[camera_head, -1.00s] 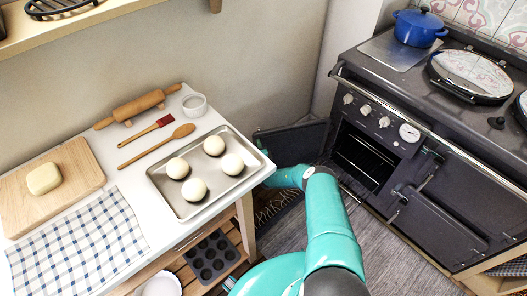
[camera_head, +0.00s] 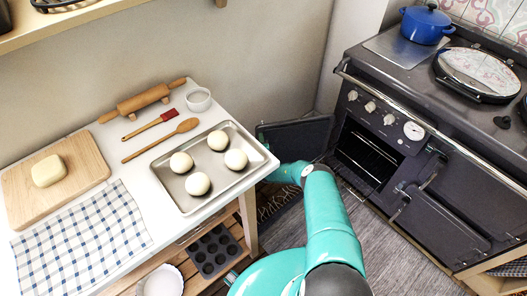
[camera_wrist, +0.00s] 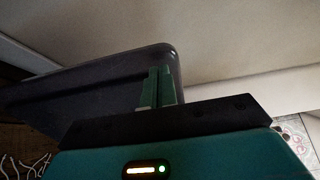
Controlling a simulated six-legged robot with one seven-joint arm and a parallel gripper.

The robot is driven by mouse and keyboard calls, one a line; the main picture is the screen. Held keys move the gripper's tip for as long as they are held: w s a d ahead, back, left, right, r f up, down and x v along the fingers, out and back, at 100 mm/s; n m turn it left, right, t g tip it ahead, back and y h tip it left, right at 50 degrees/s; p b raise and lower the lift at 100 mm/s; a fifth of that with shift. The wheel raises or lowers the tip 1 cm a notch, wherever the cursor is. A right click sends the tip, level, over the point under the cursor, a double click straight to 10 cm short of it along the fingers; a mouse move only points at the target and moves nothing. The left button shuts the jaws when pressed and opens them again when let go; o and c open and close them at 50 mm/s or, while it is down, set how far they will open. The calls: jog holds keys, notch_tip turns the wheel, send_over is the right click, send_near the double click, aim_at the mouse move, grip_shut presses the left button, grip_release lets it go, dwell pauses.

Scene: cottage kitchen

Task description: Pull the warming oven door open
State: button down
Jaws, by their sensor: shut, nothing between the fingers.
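The warming oven door (camera_head: 300,138) is a dark panel swung wide open to the left of the stove. The oven cavity (camera_head: 365,158) stands exposed, with a wire rack inside. In the wrist view the door (camera_wrist: 85,88) fills the left and middle, its rounded corner near the centre. My gripper (camera_wrist: 161,88) is shut, its two green fingers close together with nothing between them. The fingers overlap the door near its end; whether they touch it I cannot tell.
A white worktable holds a baking tray (camera_head: 242,184) of dough balls close to my arm. The dark stove (camera_head: 440,215) stands at right, with its other doors shut and a blue pot (camera_head: 425,25) on top. Grey floor (camera_head: 385,245) lies open between them.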

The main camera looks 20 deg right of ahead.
jog(key=v, duration=1.3)
